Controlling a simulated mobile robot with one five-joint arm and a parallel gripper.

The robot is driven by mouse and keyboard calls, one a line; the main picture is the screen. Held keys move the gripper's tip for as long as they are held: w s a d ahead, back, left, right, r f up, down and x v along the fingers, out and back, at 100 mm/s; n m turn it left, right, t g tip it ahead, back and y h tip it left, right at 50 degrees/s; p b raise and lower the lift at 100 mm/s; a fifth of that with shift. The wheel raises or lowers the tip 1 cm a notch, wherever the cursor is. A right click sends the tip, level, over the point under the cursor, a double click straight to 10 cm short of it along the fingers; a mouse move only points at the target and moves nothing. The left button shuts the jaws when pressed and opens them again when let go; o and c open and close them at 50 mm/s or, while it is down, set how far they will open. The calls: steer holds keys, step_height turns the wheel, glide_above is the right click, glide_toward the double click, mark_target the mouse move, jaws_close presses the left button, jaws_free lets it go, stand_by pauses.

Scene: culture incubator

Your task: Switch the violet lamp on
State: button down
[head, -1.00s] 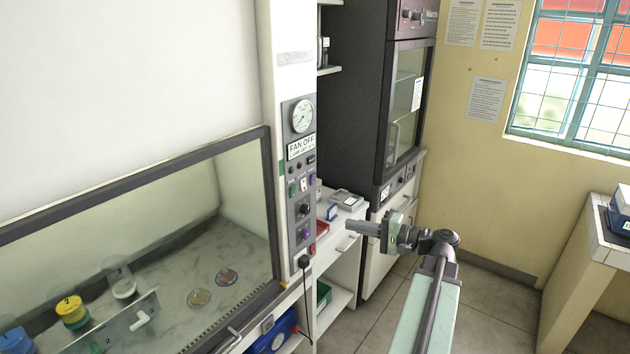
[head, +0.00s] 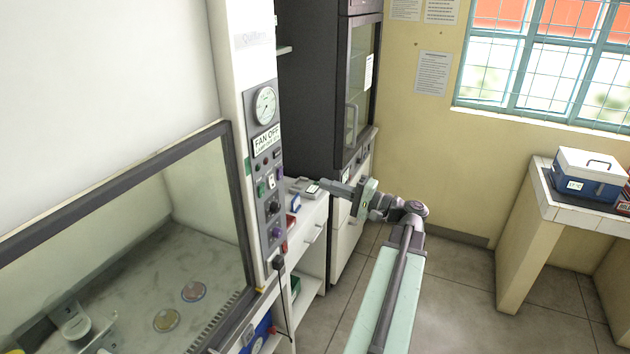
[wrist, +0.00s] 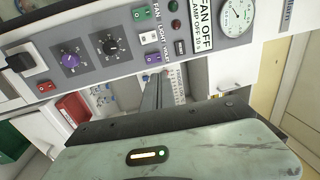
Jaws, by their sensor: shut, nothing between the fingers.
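The cabinet's control panel (head: 266,215) fills the top of the wrist view (wrist: 200,48). It carries a violet rocker switch (wrist: 153,57), beside a white light switch (wrist: 149,37) and a green fan switch (wrist: 168,14). The violet switch is small in the head view (head: 280,171). I cannot tell which way it is tipped. My gripper (head: 319,187) is shut and empty, pointing left toward the panel, apart from it in the head view. In the wrist view its fingers (wrist: 153,80) point up just below the violet switch. No violet glow shows in the cabinet.
A violet knob (wrist: 70,60), a black knob (wrist: 110,46) and a red switch (wrist: 45,86) share the panel. A black plug (head: 279,263) hangs below it. A white bench (head: 311,216) and dark incubator (head: 309,90) stand behind my gripper. Open floor lies right.

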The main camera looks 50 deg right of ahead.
mark_target(282, 170)
steer(key=p+x, duration=0.1)
steer(key=x, duration=1.1)
steer(key=shift+a+f, duration=0.1)
steer(key=shift+a, duration=0.05)
